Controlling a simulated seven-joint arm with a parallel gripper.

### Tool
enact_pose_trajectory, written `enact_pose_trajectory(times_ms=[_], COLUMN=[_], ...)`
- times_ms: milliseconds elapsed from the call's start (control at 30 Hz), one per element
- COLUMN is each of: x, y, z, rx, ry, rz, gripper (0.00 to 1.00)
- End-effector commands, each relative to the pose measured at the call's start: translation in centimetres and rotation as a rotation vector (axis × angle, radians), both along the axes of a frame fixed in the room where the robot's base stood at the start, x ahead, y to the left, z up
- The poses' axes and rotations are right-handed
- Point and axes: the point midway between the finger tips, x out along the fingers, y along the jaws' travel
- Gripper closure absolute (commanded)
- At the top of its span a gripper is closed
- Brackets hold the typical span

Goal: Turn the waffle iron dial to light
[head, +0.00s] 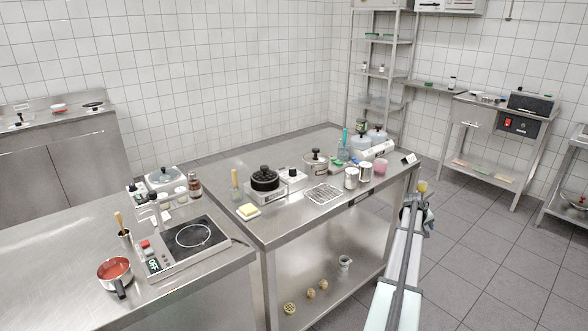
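No thing shows clearly as a waffle iron, and no dial marking can be read. A black round lidded appliance or pot (264,179) sits on a low steel base near the left end of the middle steel table; I cannot tell whether it is the waffle iron. A small white unit with a black knob (292,174) stands just right of it. My gripper (421,190) seems to be at the far end of my arm, beyond the table's right edge and well apart from both. Its fingers are too small to tell open from shut.
The middle table (300,225) also holds a wire rack (323,194), a pot (315,162), white jugs and a butter dish (248,211). An induction hob (190,238) and a red-filled saucepan (115,271) are on the left counter.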

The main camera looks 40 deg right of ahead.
Motion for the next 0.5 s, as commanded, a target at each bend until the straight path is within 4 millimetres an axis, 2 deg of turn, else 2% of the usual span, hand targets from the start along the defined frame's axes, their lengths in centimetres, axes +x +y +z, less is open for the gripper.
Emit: enact_pose_trajectory(times_ms=[33,200,367,500], x=[-2.1,-7.5,-10.5,-11.4], y=[-2.8,-8.0,-10.7,-12.0], z=[2.2,7.9,11.9,14.7], rx=[-0.028,-0.095,-0.127,-0.137], ry=[0.002,0.014,0.022,0.022], rz=[-0.019,-0.057,-0.072,-0.07], gripper=[0.42,0.42,0.42,0.42])
